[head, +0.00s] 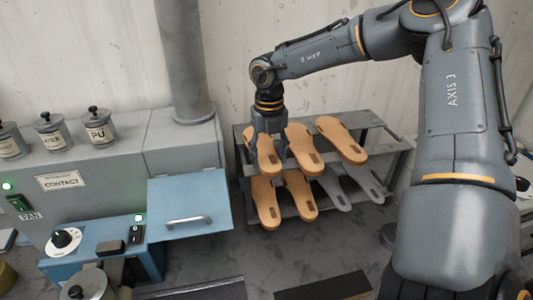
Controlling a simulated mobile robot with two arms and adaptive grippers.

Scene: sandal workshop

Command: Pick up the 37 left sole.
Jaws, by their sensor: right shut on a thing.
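A rack (397,165) with two sloping shelves holds several tan soles. My right gripper (268,140) reaches down from above onto the leftmost sole of the upper shelf (267,160) and is shut on it. That sole is still at the rack, and I cannot tell whether it touches the shelf. Two more tan soles, a middle one (304,148) and a right one (341,142), lie on the upper shelf. Two tan soles (265,201) (299,196) lie on the lower shelf. Size marks are too small to read. My left gripper is not in view.
Two grey sole shapes (333,190) (364,181) are at the lower shelf's right. A grey machine (110,170) with a blue lid (190,200) and metal handle stands left of the rack. Labelled pots (98,130) stand on it. My right arm covers the right side.

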